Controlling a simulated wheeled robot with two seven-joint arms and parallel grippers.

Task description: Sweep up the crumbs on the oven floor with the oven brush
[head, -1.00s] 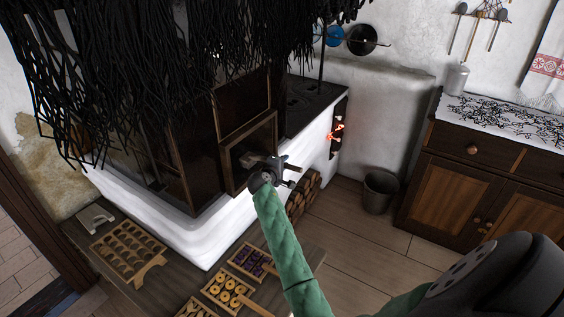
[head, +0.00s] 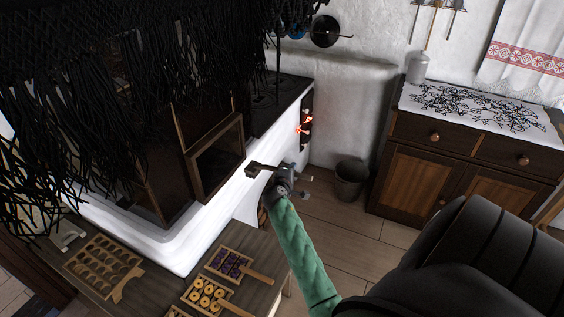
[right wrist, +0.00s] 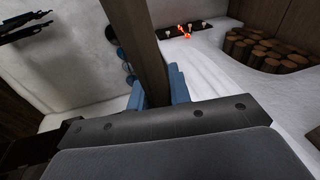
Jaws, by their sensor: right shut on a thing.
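My right gripper (head: 280,180) is shut on the oven brush (head: 260,169), outside the oven and to the right of its mouth. In the right wrist view, the brush's brown wooden part (right wrist: 148,50) stands between the blue fingers of the right gripper (right wrist: 156,88). The oven mouth (head: 238,137) is a wooden-brown square frame in the white stove wall, and its inside is dark. The oven floor and any crumbs cannot be made out. My left gripper is not in view.
A bench (head: 160,285) below the oven holds a mould tray (head: 100,268) and small trays of pastries (head: 207,294). A bucket (head: 350,180) and a cabinet (head: 465,165) stand to the right.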

